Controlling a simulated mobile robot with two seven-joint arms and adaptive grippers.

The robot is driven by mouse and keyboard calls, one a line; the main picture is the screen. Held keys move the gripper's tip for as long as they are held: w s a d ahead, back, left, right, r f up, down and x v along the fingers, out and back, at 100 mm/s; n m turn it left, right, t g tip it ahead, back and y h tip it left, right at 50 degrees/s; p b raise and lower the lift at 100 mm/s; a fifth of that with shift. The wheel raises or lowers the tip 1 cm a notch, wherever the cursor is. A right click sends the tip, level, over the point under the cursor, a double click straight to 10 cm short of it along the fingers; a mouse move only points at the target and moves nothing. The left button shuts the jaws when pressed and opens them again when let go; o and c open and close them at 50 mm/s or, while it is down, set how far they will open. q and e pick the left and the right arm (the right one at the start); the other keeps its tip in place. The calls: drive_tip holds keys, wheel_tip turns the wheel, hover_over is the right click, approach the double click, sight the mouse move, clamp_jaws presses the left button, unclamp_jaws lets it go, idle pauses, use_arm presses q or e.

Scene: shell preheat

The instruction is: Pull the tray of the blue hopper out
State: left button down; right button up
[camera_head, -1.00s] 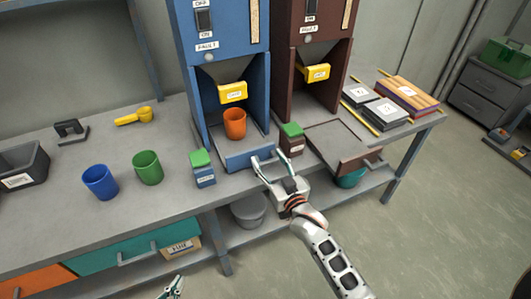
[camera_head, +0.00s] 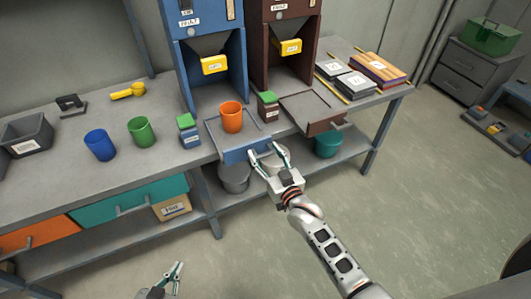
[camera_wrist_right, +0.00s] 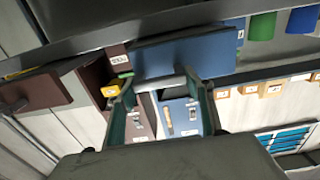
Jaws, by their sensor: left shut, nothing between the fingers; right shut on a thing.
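The blue hopper (camera_head: 206,32) stands at the back of the bench with a yellow chute (camera_head: 214,65). Its blue tray (camera_head: 236,156) is slid out in front of the hopper, its front panel over the bench's front edge. An orange cup (camera_head: 231,117) stands upright on the tray. My right gripper (camera_head: 264,151) is shut at the tray's front, on its handle. In the right wrist view, the fingers (camera_wrist_right: 160,88) meet the blue tray's underside region (camera_wrist_right: 185,55); the handle is mostly hidden. My left gripper (camera_head: 175,273) is shut and empty, low in front of the bench.
The brown hopper (camera_head: 284,20) stands to the right with its tray (camera_head: 320,113) out. Green-lidded boxes (camera_head: 188,129) (camera_head: 268,105) flank the blue tray. Blue (camera_head: 100,145) and green (camera_head: 141,132) cups stand left. Grey (camera_head: 234,177) and teal (camera_head: 328,143) buckets sit on the lower shelf.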

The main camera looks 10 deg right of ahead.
drive_tip(key=shift+s+f, duration=0.1)
drive_tip(key=shift+s, duration=0.05)
idle(0.3)
drive_tip(key=o, duration=1.5)
drive_tip(key=shift+s, duration=0.1)
drive_tip(key=shift+o, duration=0.5)
drive_tip(key=shift+s+d, duration=0.15)
drive_tip(key=v, duration=1.2)
